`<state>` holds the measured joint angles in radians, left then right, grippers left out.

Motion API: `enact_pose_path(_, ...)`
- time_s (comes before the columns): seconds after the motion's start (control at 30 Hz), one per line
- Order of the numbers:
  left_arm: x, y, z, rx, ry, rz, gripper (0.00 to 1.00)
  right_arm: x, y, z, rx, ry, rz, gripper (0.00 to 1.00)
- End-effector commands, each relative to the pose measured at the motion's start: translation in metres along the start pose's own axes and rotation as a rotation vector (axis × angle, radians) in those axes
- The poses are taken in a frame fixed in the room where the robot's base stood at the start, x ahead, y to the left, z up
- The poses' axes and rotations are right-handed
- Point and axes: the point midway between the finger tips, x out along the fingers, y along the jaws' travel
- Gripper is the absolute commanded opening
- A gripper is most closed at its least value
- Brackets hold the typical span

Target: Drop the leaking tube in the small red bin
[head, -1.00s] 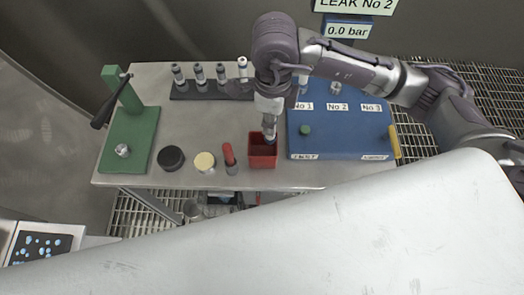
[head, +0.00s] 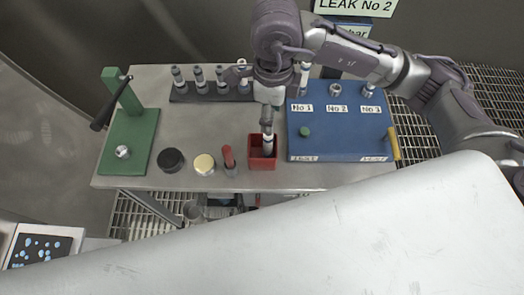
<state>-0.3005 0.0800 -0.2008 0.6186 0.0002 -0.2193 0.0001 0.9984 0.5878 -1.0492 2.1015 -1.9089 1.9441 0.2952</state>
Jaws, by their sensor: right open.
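The small red bin (head: 263,163) stands at the front of the bench. A pale tube with a dark end (head: 268,146) stands roughly upright in it, its top above the rim. My right gripper (head: 267,128) points down just above the tube's top and is open; I cannot tell whether its fingers still touch the tube. The blue test block (head: 345,140) has places marked No 1, No 2 and No 3; a tube (head: 304,75) stands at No 1, partly behind my arm. The sign (head: 355,6) reads "LEAK No 2". My left gripper is out of view.
A dark rack (head: 209,96) of several tubes stands at the back. A red-topped item (head: 229,160), a cream-topped jar (head: 205,164) and a black round piece (head: 171,160) are left of the bin. A green lever press (head: 128,140) is further left.

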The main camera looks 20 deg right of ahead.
Motion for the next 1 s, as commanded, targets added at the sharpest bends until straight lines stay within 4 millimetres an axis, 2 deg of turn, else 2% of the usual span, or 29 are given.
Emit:
enact_pose_path(0.03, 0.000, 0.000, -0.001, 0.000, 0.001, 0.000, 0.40, -0.013, -0.001, 0.002, -0.001, -0.005, -0.004, 0.52)
enact_pose_path(0.2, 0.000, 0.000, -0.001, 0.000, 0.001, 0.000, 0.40, -0.050, -0.002, 0.001, 0.000, -0.004, -0.006, 0.52)
enact_pose_path(0.4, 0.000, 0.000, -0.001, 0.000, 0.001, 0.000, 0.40, -0.077, -0.001, 0.000, 0.000, -0.001, -0.002, 0.52)
enact_pose_path(0.6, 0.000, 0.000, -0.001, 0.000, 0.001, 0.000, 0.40, -0.085, 0.000, 0.000, 0.000, 0.001, 0.001, 0.52)
enact_pose_path(1.0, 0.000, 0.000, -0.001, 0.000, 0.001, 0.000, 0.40, -0.085, 0.000, 0.000, 0.000, 0.000, 0.001, 0.52)
